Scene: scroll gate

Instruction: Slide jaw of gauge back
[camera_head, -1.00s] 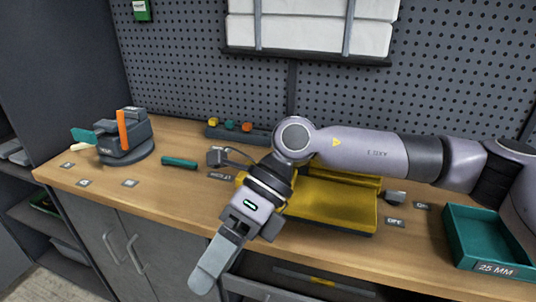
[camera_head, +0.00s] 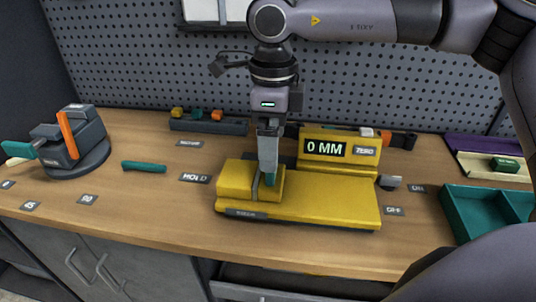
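The yellow gauge (camera_head: 325,205) lies on the wooden bench, and its display (camera_head: 325,147) reads "0 MM". My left gripper is not in view.
A vise-like fixture (camera_head: 72,140) with an orange bar stands at the left. A teal bar (camera_head: 144,167) lies between it and the gauge. A teal tray (camera_head: 480,222) is at the right. A rack with coloured pieces (camera_head: 208,125) stands at the back.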

